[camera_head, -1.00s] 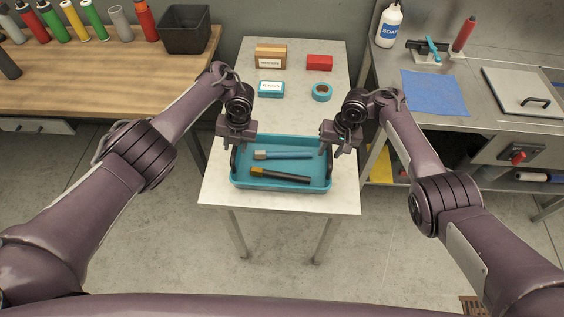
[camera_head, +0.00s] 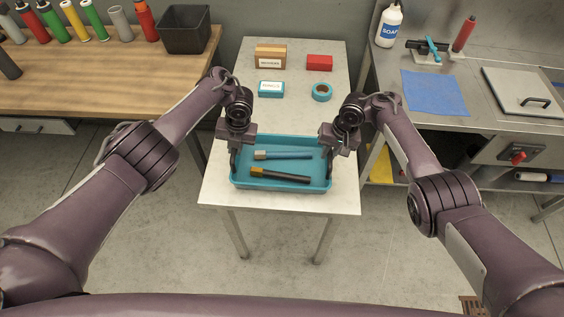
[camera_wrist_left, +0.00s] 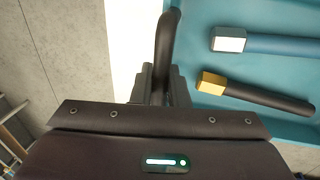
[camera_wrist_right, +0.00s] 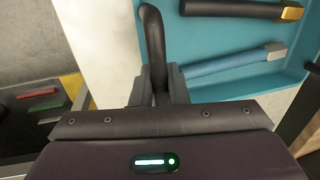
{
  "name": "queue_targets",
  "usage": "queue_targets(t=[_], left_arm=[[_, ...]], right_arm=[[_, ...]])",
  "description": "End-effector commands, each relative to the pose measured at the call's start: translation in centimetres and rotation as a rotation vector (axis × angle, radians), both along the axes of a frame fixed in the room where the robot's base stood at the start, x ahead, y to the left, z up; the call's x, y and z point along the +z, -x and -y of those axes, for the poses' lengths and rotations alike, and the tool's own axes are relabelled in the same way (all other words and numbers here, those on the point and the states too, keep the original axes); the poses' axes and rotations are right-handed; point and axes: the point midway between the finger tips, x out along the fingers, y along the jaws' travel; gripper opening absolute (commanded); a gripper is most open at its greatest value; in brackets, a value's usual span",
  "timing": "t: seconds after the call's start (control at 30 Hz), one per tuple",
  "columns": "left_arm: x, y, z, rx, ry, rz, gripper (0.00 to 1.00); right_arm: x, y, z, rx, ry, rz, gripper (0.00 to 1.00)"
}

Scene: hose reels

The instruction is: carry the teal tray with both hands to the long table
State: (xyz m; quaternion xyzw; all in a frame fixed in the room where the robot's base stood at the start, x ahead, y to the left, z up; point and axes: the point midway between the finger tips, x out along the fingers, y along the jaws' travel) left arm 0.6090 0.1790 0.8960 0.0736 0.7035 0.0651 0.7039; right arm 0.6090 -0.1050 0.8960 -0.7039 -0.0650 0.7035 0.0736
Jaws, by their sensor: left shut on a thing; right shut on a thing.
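The teal tray (camera_head: 282,185) sits on the front part of the pale narrow table. Inside it lie a blue-handled tool (camera_head: 290,155) and a dark-handled tool with a yellow end (camera_head: 285,175). My left gripper (camera_head: 234,168) is shut on the dark handle at the tray's left end; that handle (camera_wrist_left: 166,45) shows between the fingers in the left wrist view. My right gripper (camera_head: 328,158) is shut on the right end's handle, which also shows in the right wrist view (camera_wrist_right: 153,40).
Behind the tray stand a wooden-toned box (camera_head: 270,56), a red box (camera_head: 319,62), a small teal box (camera_head: 271,89) and a teal tape roll (camera_head: 321,92). A long wooden table (camera_head: 100,85) with several bottles and a black bin (camera_head: 186,30) is left. A steel counter (camera_head: 470,80) is right.

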Motion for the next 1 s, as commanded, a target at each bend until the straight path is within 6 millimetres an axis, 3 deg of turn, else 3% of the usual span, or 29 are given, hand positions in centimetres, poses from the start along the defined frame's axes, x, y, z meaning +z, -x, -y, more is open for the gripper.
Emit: queue_targets(t=[0.27,0.73,1.0], left_arm=[[0.4,-0.1,0.0,0.000,0.001,0.001,0.00],[4.5,-0.1,0.0,0.000,0.000,0.001,0.00],[5.1,0.0,0.0,0.000,0.000,0.001,0.00]], right_arm=[[0.4,-0.1,0.0,0.001,-0.001,0.002,0.00],[4.6,-0.1,0.0,0.001,-0.001,0.002,0.00],[5.2,-0.1,0.0,0.001,-0.001,0.001,0.00]])
